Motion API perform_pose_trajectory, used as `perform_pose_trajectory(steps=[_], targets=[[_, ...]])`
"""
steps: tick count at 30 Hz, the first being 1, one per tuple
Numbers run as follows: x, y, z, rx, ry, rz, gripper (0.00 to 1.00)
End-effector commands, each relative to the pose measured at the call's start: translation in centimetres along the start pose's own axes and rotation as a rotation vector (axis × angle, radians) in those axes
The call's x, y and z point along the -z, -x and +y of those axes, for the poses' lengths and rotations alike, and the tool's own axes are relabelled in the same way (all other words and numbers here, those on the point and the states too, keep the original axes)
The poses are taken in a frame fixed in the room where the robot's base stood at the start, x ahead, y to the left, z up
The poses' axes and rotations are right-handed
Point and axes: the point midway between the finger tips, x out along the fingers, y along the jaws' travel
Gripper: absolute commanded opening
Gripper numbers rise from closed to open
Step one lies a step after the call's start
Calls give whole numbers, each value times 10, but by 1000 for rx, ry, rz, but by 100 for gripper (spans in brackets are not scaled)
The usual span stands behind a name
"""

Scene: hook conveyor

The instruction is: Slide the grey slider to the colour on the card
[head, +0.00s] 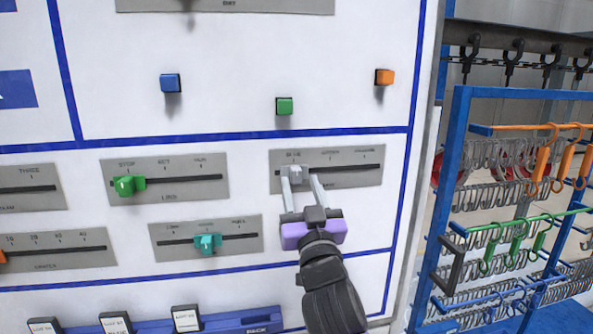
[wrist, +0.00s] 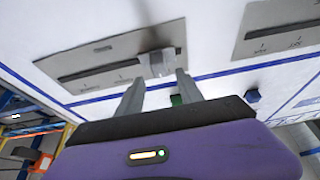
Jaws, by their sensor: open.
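The grey slider (head: 296,173) sits at the left end of the slot in a grey plate (head: 356,179) on the white panel. Three small labels run above that slot; the left one seems to read BLUE, the others are blurred. My gripper (head: 303,184) is open in front of the plate, its fingertips close to the slider. In the wrist view, the grey slider (wrist: 157,63) shows between and just beyond the fingertips of my gripper (wrist: 158,80). I cannot tell whether either finger touches it. I cannot make out a colour on any card.
Other sliders are near: a green one (head: 128,185) and a teal one (head: 208,243). Blue (head: 170,83), green (head: 284,106) and orange (head: 384,77) knobs stick out above. Small cards (head: 186,319) stand on a blue ledge at lower left. A blue hook rack (head: 455,170) stands right.

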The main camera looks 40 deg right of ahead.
Motion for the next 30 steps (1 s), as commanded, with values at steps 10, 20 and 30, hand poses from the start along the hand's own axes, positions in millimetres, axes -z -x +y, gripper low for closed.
perform_pose_trajectory(steps=[10,20,30], targets=[[1,-37,0,1,1,0,44],[0,-38,0,1,0,0,36],[0,-38,0,2,1,0,0]])
